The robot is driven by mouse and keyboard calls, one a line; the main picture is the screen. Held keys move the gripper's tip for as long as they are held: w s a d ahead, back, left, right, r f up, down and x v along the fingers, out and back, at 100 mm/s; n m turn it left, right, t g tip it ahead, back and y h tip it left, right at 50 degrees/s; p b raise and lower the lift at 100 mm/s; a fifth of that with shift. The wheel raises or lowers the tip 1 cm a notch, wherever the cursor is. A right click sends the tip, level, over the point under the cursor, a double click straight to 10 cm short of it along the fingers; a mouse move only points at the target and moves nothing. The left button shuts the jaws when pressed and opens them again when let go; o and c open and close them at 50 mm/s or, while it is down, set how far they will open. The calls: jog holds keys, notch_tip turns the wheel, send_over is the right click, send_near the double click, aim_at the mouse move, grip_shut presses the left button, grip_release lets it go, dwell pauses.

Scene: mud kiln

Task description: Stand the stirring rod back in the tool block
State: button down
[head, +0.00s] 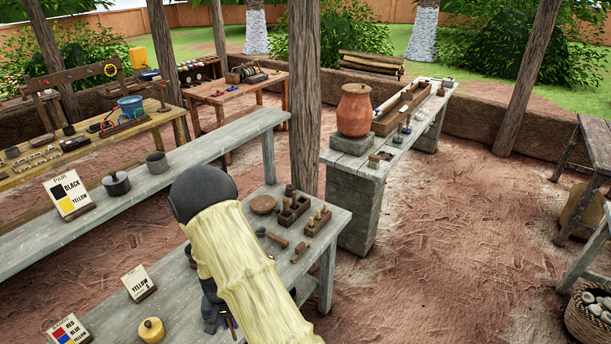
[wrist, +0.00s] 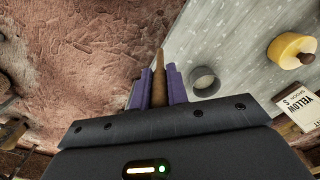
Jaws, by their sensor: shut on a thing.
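My gripper (wrist: 158,85) is shut on the stirring rod (wrist: 159,62), a thin brown stick standing between the purple fingers in the wrist view. The rod's tip points away from the wrist, near the edge of the grey table. In the head view my arm hides most of the gripper and the rod. Two dark wooden blocks with upright pieces stand at the table's far right end, one at the back (head: 292,212) and one at the front (head: 317,225). I cannot tell which is the tool block. The gripper is well nearer the camera than both.
A grey cup (wrist: 205,82) stands right of the fingers in the wrist view. A wooden post (head: 305,100) rises behind the table.

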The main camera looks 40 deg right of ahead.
jog(key=s+f+n, duration=0.2)
jog(key=f+n, duration=0.1)
jog(key=f, duration=0.6)
jog(key=s+f+n+b, duration=0.1)
jog(key=s+f+n, duration=0.1)
jog(key=f, duration=0.8)
jog(key=shift+s+a+n+b, duration=0.2)
jog(key=shift+s+n+b, duration=0.1)
jog(key=shift+n, duration=0.2)
